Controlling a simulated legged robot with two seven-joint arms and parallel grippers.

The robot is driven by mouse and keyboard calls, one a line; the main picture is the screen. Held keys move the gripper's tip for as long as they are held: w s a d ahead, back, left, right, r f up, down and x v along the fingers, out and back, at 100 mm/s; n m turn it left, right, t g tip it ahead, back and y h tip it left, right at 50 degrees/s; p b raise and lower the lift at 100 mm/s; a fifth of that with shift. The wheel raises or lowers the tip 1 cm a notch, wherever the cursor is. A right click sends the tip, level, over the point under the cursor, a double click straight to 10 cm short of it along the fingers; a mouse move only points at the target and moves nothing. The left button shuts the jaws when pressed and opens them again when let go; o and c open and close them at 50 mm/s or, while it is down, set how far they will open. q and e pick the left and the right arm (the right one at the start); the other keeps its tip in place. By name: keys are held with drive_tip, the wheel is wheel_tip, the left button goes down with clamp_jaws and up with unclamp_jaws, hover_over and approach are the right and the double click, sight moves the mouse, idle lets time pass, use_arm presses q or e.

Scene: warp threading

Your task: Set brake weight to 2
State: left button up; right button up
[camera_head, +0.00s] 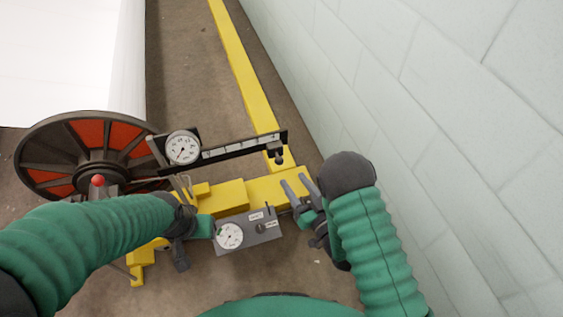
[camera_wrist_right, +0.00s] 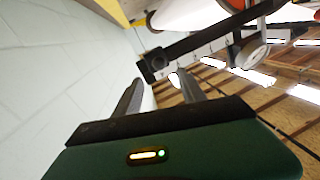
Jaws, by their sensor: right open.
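A dark beam (camera_head: 240,146) with a pale scale strip runs right from a round dial (camera_head: 183,148). A small dark weight (camera_head: 277,156) hangs near the beam's right end; its exact scale reading is too small to tell. My right gripper (camera_head: 294,178) is open and empty, just below and right of the weight, apart from it. In the right wrist view the dark beam (camera_wrist_right: 205,42) lies beyond the open fingers (camera_wrist_right: 160,77), with a dark block (camera_wrist_right: 153,66) at its near end. My left gripper (camera_head: 192,222) is beside the lower gauge box; its fingers are mostly hidden.
A grey gauge box (camera_head: 262,238) with a dial stands below the beam on a yellow frame (camera_head: 225,197). A large red-and-black wheel (camera_head: 90,140) is at left. A pale block wall (camera_head: 430,90) lies close on the right.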

sight(282, 163)
drive_tip(key=b+x, duration=0.1)
drive_tip(key=x, duration=0.7)
drive_tip(key=shift+w+a+f+b, duration=0.1)
drive_tip(key=shift+w+f+b, duration=0.1)
drive_tip(key=shift+b, duration=0.1)
clamp_jaws()
idle(0.8)
